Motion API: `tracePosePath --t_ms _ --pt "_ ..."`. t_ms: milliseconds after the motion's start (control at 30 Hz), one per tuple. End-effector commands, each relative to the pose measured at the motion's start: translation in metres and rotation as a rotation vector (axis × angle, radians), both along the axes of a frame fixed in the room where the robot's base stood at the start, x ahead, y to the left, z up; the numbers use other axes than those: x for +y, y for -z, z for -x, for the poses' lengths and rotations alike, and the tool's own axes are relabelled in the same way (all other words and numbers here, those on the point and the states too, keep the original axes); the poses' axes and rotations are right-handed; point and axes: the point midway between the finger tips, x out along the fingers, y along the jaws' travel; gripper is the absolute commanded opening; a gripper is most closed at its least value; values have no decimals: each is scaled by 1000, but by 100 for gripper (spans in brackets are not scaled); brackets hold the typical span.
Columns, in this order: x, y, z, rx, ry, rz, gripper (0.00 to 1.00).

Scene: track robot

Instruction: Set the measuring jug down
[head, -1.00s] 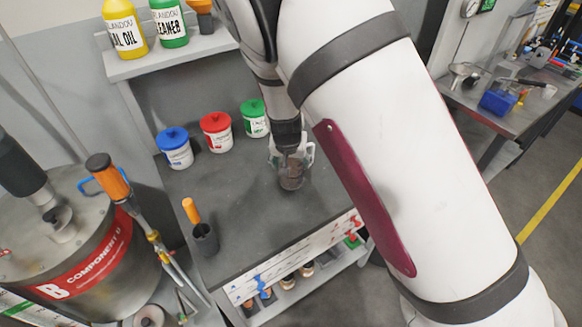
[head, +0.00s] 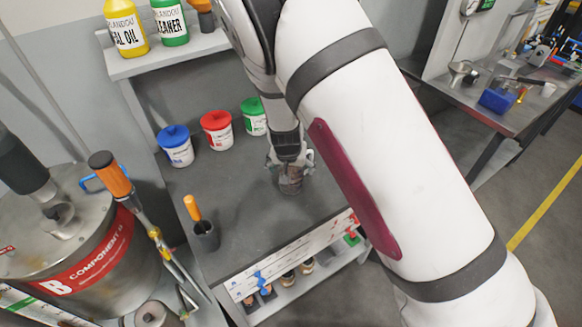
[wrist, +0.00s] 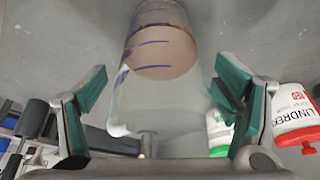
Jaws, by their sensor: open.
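The measuring jug (head: 290,183) is a clear vessel with brownish contents. It appears to stand upright on the grey worktop (head: 245,215), right of its middle. In the wrist view the jug (wrist: 162,50) shows blue marks and a pale handle or spout edge toward me. My gripper (head: 289,158) is at the jug's upper part in the head view, partly covering it. In the wrist view my gripper (wrist: 160,88) has its green-padded fingers spread wide, with visible gaps to the jug on both sides. The exact contact under the jug's base is not clear.
Blue-, red- (head: 216,130) and green-lidded tubs stand behind the jug. A dark cup (head: 205,236) with an orange-handled tool is at the front left. A shelf (head: 175,55) with bottles is above at the back. A large drum (head: 75,235) stands left.

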Motion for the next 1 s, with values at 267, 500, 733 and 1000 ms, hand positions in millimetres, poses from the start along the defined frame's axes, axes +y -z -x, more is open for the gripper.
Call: tracePosePath --t_ms 267,500,733,1000 --pt "2 -14 4 -2 -2 0 82" --pt "4 -58 23 -3 -4 -1 82" --pt "5 -96 39 -2 -2 -1 82" --pt "5 -113 46 0 -1 0 82"
